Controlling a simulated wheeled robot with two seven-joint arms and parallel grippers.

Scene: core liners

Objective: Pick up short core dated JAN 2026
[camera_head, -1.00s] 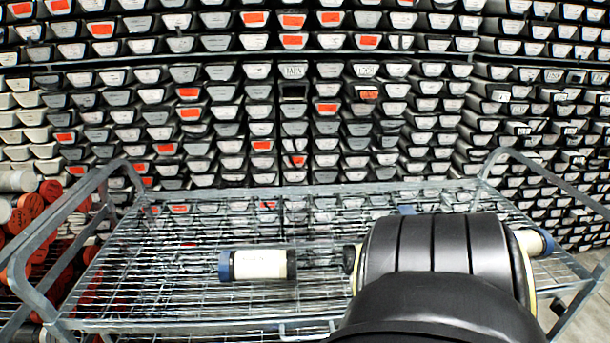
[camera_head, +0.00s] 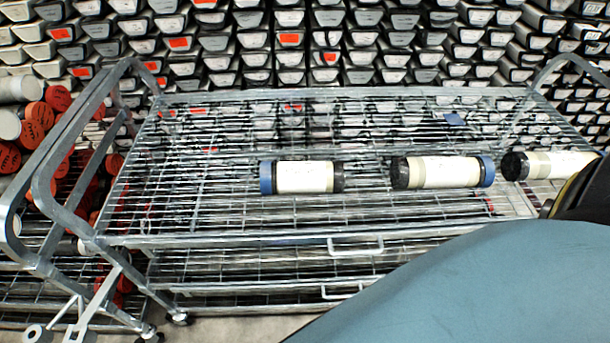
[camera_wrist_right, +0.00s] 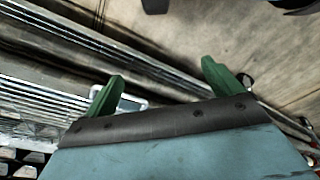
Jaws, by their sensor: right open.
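Three short cores lie on their sides in a row on the wire cart shelf in the head view. The left core (camera_head: 303,177) has a blue cap on its left end and a black one on its right. The middle core (camera_head: 442,172) has a black left end and a blue right end. The right core (camera_head: 550,165) shows a black left end; my arm hides part of it. Their dates are too small to read. My right gripper (camera_wrist_right: 160,80) is open and empty in the right wrist view, its green fingers apart near the cart's edge. My left gripper is not in view.
The wire cart (camera_head: 240,240) has raised tubular handles at both ends. Red-capped tubes (camera_head: 35,120) are stacked at the left. Racks of labelled core boxes (camera_head: 290,40) fill the back. The left part of the shelf is clear.

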